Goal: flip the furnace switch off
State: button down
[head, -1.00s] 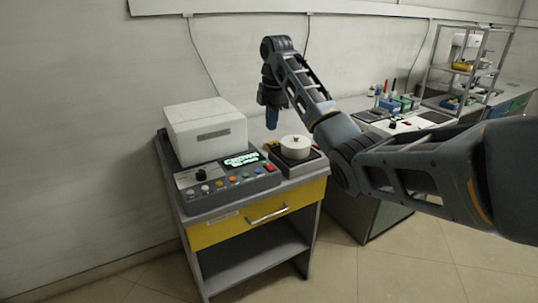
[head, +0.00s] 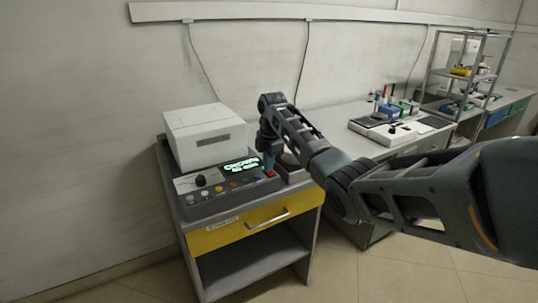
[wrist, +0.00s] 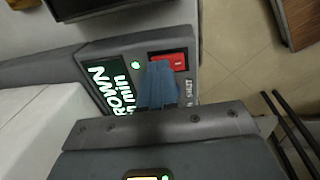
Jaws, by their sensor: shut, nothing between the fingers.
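The furnace (head: 205,135) is a white box on the left cabinet, with a dark control panel (head: 225,186) in front. The furnace switch (wrist: 177,60) is a red rocker in a dark frame at the panel's right end. It also shows in the head view (head: 270,173) as a small red patch. My gripper (wrist: 160,70) is shut and empty, its blue fingers pointing down over the panel beside the switch. The fingertips overlap the switch's near left edge in the wrist view; I cannot tell whether they touch it.
A lit green display (wrist: 105,85) lies left of the fingers. The cabinet has a yellow drawer (head: 255,224). A bench (head: 365,110) with small instruments and a metal shelf stand to the right.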

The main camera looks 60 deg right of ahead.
jog(key=shift+f, duration=0.2)
jog(key=shift+w+f, duration=0.1)
jog(key=shift+f, duration=0.05)
dwell(0.3)
jog(key=shift+s+a+p, duration=0.1)
jog(key=shift+s+p, duration=0.15)
jog(key=shift+p, duration=0.15)
jog(key=shift+s+a+p, duration=0.35)
jog(key=shift+s+p, duration=0.15)
jog(key=shift+p, duration=0.4)
